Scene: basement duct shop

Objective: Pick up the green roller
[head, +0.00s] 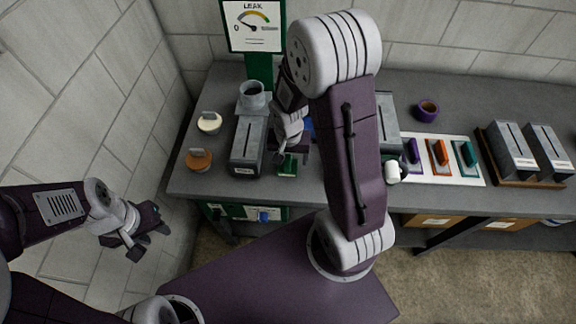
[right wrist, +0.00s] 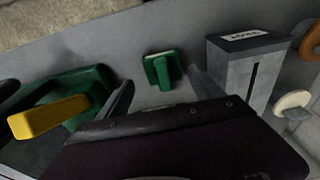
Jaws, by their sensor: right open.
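The green roller (head: 288,166) lies on the grey bench near its front edge, just right of a grey slotted box. It also shows in the right wrist view (right wrist: 162,69) as a small green block with a flat green piece, just beyond the fingers. My right gripper (head: 291,152) is open above the roller and partly covers it in the head view. My left gripper (head: 138,240) hangs off the bench at the left, apparently open and empty.
The grey slotted box (head: 247,146) stands close left of the roller; it is also in the wrist view (right wrist: 245,75). A green piece with a yellow bar (right wrist: 50,116) is on the other side. A white mat (head: 445,172) holds purple, orange and teal pieces. My right arm hides the bench middle.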

